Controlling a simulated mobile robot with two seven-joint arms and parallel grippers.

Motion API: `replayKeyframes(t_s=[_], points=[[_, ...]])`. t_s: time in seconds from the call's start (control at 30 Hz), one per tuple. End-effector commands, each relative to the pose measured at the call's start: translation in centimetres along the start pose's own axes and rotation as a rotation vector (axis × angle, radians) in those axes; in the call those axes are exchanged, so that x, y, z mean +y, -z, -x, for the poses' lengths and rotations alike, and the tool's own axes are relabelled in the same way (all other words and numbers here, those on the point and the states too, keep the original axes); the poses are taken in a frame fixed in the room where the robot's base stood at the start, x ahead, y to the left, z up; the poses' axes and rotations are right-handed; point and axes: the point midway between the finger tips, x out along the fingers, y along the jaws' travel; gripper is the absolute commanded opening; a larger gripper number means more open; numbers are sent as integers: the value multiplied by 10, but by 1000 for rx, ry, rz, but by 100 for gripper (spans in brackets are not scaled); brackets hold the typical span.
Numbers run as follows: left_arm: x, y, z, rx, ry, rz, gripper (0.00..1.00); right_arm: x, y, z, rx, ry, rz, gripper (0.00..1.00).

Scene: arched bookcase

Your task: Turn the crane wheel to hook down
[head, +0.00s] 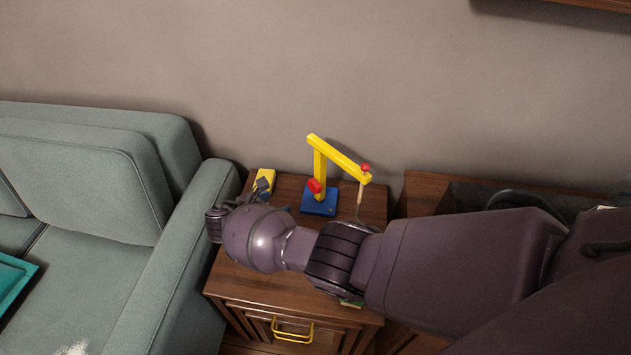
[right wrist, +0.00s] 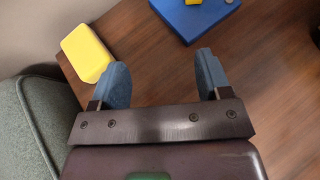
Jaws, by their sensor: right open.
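The toy crane stands upright on the small wooden cabinet. It has a blue base (head: 319,203), a yellow post and a yellow boom (head: 338,157). The red wheel (head: 315,185) sits low on the post. A cord with a pale end (head: 360,194) hangs from the boom tip below a red knob (head: 365,168). My right gripper (head: 264,187) is to the left of the crane, apart from it. In the right wrist view my right gripper (right wrist: 164,68) is open and empty, with the blue base (right wrist: 192,14) beyond its fingertips. The wheel is out of that view. My left gripper is not visible.
A yellow block (right wrist: 87,52) lies on the cabinet top (head: 291,187) close to my right gripper's left finger. A green-grey sofa (head: 190,240) stands left of the cabinet. The wall is close behind. My right arm covers the cabinet's front right part.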

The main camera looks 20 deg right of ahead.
Motion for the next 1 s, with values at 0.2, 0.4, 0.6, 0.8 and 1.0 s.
replayKeyframes(t_s=[0.2, 0.4, 0.6, 0.8, 1.0], points=[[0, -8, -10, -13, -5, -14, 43, -29, -13, -12, -336, 158, 64, 71], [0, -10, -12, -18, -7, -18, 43, -37, -25, -9, -465, 210, 63, 71], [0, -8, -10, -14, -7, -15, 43, -40, -36, -21, -477, 216, 59, 71], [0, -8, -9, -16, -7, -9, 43, -47, -51, -49, -475, 216, 59, 71], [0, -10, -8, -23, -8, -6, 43, -53, -65, -78, -474, 215, 59, 71]])
